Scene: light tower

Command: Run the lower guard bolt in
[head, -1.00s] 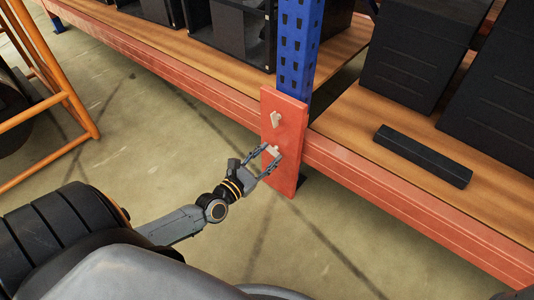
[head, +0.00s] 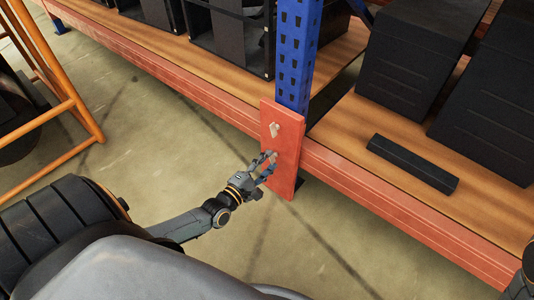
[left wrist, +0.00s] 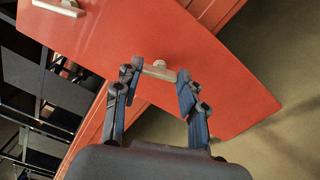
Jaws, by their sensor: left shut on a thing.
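The red guard plate (head: 286,182) stands upright at the foot of the blue rack post. The lower guard bolt (left wrist: 159,70) has a pale bar-shaped head against the plate. The upper bolt (head: 275,130) is a similar pale piece higher on the plate, and it shows at the top left of the left wrist view (left wrist: 60,8). My left gripper (head: 268,163) is at the lower bolt, shut on its head with a fingertip at each end. In the head view the fingers partly hide that bolt. My right gripper is not in view.
The blue post (head: 297,65) rises behind the plate. Red rack beams (head: 400,215) run to both sides under wooden shelves. Black boxes (head: 415,62) and a black bar (head: 412,163) lie on the right shelf. An orange frame (head: 65,80) stands at left. The floor between is clear.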

